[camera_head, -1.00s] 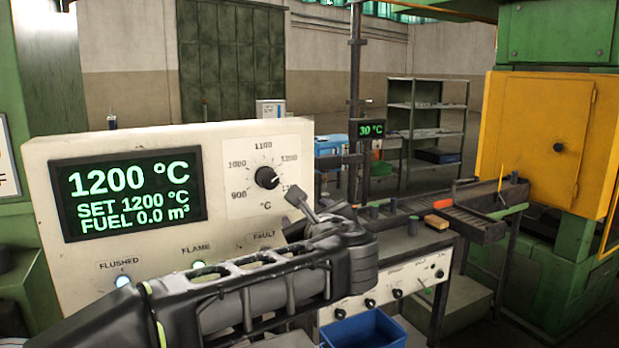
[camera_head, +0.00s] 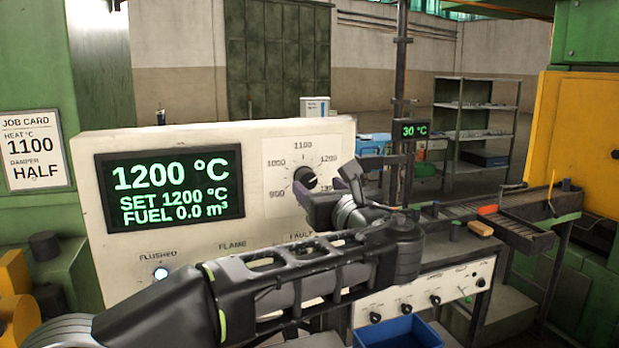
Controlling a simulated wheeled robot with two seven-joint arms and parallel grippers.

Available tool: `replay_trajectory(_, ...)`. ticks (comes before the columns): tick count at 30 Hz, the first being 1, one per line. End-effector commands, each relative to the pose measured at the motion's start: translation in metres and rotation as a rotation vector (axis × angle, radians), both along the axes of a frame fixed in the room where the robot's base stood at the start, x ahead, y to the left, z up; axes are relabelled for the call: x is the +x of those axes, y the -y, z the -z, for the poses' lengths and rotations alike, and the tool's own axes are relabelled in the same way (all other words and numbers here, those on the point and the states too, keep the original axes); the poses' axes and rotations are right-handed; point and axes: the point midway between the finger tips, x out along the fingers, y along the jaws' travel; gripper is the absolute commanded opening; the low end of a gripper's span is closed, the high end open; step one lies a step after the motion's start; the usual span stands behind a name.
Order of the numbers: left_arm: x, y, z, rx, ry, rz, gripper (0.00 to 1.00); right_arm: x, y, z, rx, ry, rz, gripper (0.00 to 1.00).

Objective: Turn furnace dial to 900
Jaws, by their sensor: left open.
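The furnace dial (camera_head: 306,178) is a dark round knob on a white scale plate marked 900, 1000, 1100 and 1200, with a further mark partly hidden. The black display (camera_head: 168,187) left of it reads 1200 °C, SET 1200 °C and FUEL 0.0 m³. My left gripper (camera_head: 330,190) is open, just right of and below the dial in the picture. Its fingers overlap the plate's lower right part. I cannot tell whether a finger touches the knob. My right gripper is not in view.
The cream control panel (camera_head: 125,230) carries FLUSHED, FLAME and FAULT labels; my arm covers part of its lower edge. A blue bin (camera_head: 398,332) and a knob console (camera_head: 455,290) stand at lower right.

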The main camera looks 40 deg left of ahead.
Motion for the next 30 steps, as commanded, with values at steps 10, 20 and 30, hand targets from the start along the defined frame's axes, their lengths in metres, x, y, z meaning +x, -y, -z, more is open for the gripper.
replay_trajectory(10, 0.030, -0.043, -0.002, -0.001, -0.002, -0.002, 0.62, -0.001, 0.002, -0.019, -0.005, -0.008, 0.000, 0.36)
replay_trajectory(20, 0.036, -0.052, 0.000, -0.001, 0.001, 0.000, 0.62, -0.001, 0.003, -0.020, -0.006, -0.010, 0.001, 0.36)
replay_trajectory(30, 0.036, -0.051, 0.000, -0.001, 0.000, 0.001, 0.41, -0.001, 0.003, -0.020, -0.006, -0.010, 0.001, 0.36)
